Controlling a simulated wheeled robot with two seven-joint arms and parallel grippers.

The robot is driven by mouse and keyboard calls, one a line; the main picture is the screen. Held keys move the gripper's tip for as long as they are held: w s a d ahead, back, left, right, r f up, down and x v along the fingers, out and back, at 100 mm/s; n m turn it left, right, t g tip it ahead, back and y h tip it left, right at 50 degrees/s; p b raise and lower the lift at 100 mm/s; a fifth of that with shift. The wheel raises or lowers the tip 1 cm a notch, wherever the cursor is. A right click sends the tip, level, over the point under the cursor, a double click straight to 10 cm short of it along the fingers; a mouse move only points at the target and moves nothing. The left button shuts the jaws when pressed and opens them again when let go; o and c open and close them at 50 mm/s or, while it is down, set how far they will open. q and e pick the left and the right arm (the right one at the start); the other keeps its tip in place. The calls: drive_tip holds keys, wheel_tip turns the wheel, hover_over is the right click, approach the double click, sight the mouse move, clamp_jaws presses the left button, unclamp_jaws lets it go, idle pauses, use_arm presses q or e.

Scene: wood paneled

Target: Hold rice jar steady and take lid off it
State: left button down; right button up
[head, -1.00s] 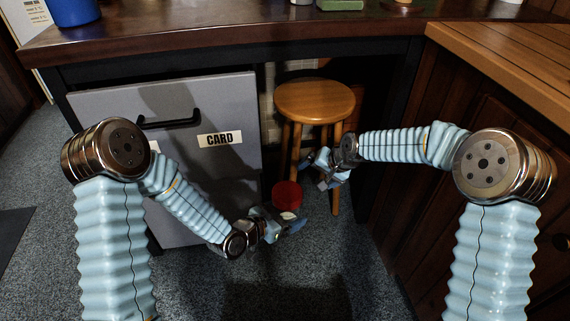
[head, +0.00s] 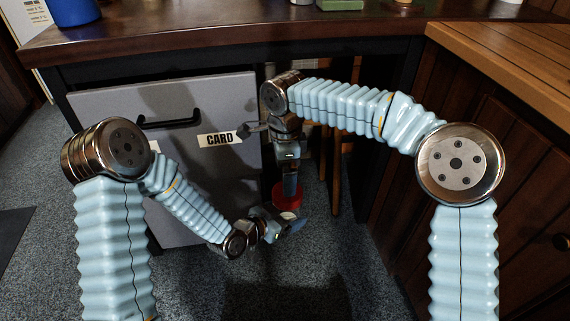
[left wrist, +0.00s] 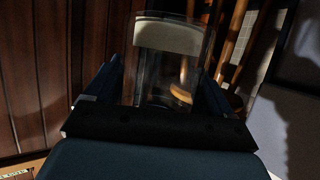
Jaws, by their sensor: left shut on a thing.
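The rice jar has a red lid (head: 283,200), low in front of the grey cabinet in the head view. In the left wrist view the clear jar (left wrist: 160,65) stands between my left fingers, with a pale band near its far end. My left gripper (head: 284,225) is shut on the jar from the left. My right gripper (head: 290,190) points down at the lid from above and covers part of it. Whether its fingers touch the lid or are closed is hidden. The lid appears to be on the jar.
A grey cabinet (head: 90,102) with a black handle and a CARD label stands behind my left arm. A wooden stool's legs (head: 337,170) show behind my right arm. A dark desk top (head: 200,40) is above. Wooden panels (head: 400,220) close off the right.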

sight(287, 212)
wheel_tip(287, 212, down, 6)
drive_tip(key=shift+f, duration=0.1)
drive_tip(key=c, duration=1)
drive_tip(key=n, duration=0.5)
drive_tip(key=shift+c, duration=0.2)
drive_tip(key=n, duration=0.8)
drive_tip(key=shift+d+n, duration=0.1)
drive_tip(key=shift+n, duration=0.2)
drive_tip(key=n, duration=0.5)
drive_tip(key=shift+s+n, duration=0.1)
drive_tip(key=shift+n, duration=0.2)
drive_tip(key=n, duration=0.5)
drive_tip(key=shift+d+n, duration=0.1)
drive_tip(key=shift+n, duration=0.3)
drive_tip(key=n, duration=0.5)
drive_tip(key=shift+d+r, duration=0.1)
drive_tip(key=shift+r, duration=0.1)
drive_tip(key=n, duration=1.4)
drive_tip(key=shift+w+n, duration=0.25)
drive_tip(key=shift+n, duration=0.15)
drive_tip(key=n, duration=0.2)
drive_tip(key=shift+n, duration=0.4)
drive_tip(key=n, duration=0.5)
drive_tip(key=shift+w, duration=0.15)
